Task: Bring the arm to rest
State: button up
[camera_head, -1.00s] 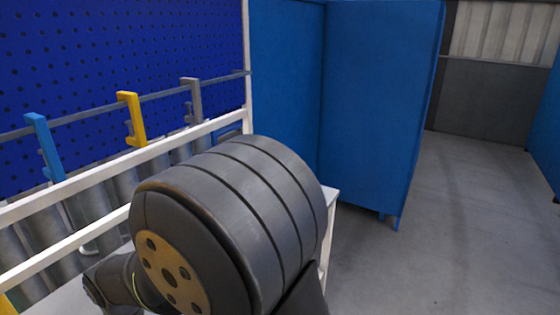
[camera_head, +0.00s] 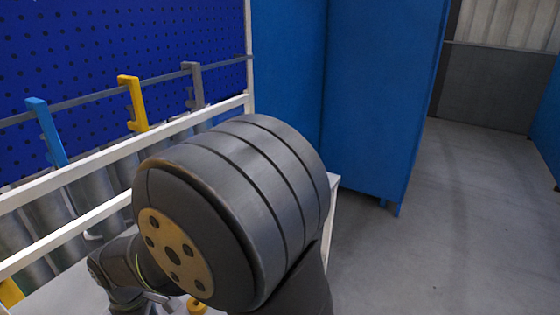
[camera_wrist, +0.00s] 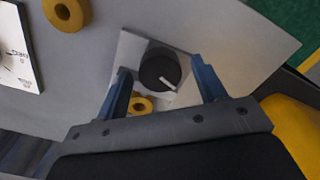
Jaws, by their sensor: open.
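My gripper (camera_wrist: 163,95) shows in the wrist view with its two blue-grey fingers apart and nothing held between them. Beyond the fingertips a dark round part (camera_wrist: 159,68) with a light pin or slot sits on a pale square plate (camera_wrist: 128,48). A yellow ring (camera_wrist: 141,106) lies near the left finger, partly hidden by it. In the head view my dark arm joint fills the middle and hides most of the work surface; the fingers cannot be made out there.
Another yellow ring (camera_wrist: 66,12) and a white printed sheet (camera_wrist: 16,50) lie on the grey surface. In the head view, blue, yellow (camera_head: 133,103) and grey hooks hang on a rail before a blue pegboard (camera_head: 110,45). A blue cabinet (camera_head: 375,100) stands behind; floor (camera_head: 450,220) at right is clear.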

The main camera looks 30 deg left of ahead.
jog(key=m, duration=0.7)
jog(key=shift+m, duration=0.3)
jog(key=o, duration=0.8)
jog(key=a+r, duration=1)
jog(key=r, duration=0.3)
notch_tip(320, 180, down, 9)
jog(key=shift+s+f, duration=0.15)
jog(key=shift+f, duration=0.05)
